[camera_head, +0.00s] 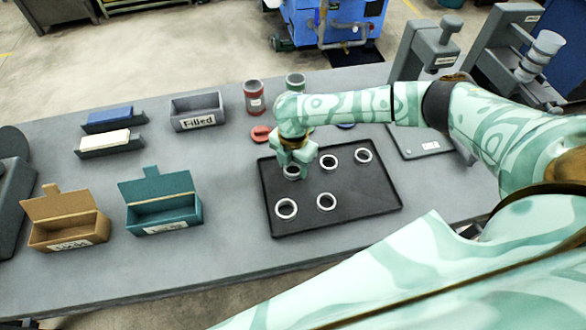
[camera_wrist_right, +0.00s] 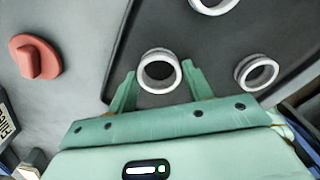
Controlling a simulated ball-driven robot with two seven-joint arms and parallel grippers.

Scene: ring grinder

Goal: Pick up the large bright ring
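Several light rings lie on a black tray (camera_head: 362,190) on the workbench. In the head view, one ring (camera_head: 291,177) is at the tray's far left corner, partly hidden by my right gripper (camera_head: 293,160). In the right wrist view, this bright ring (camera_wrist_right: 158,54) sits between the two fingers of my right gripper (camera_wrist_right: 159,72). The gripper is open, with a small gap on each side of the ring. The other rings (camera_head: 287,217) (camera_head: 326,209) (camera_head: 328,168) (camera_head: 363,161) stand apart from it. I cannot tell clearly which ring is largest. My left gripper is not in view.
A red piece (camera_head: 261,134) lies just beyond the tray's far left corner; it also shows in the wrist view (camera_wrist_right: 36,58). Teal (camera_head: 165,208) and brown (camera_head: 68,231) boxes, a grey "Filled" bin (camera_head: 197,109) and a red can (camera_head: 254,97) stand on the bench.

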